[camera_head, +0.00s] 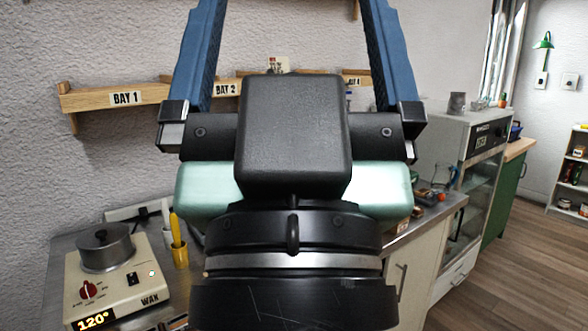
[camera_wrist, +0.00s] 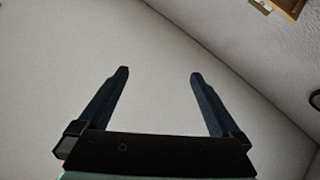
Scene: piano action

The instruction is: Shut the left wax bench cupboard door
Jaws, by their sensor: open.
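My gripper (camera_head: 288,25) fills the middle of the head view, its two blue fingers spread wide and pointing up, with nothing between them. The wrist view also shows the open gripper (camera_wrist: 158,74) against a plain pale surface. The wax bench (camera_head: 60,265) has a grey metal top and runs behind my arm. A cream cupboard front (camera_head: 425,265) with a bar handle (camera_head: 401,282) shows below the bench top, right of my wrist. The rest of the bench front is hidden by my arm. I cannot tell the left door or how far it stands open.
A wooden shelf (camera_head: 112,98) labelled BAY 1 is on the wall. A grey glass-fronted cabinet (camera_head: 470,190) stands at right. The wooden floor (camera_head: 530,270) there is clear.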

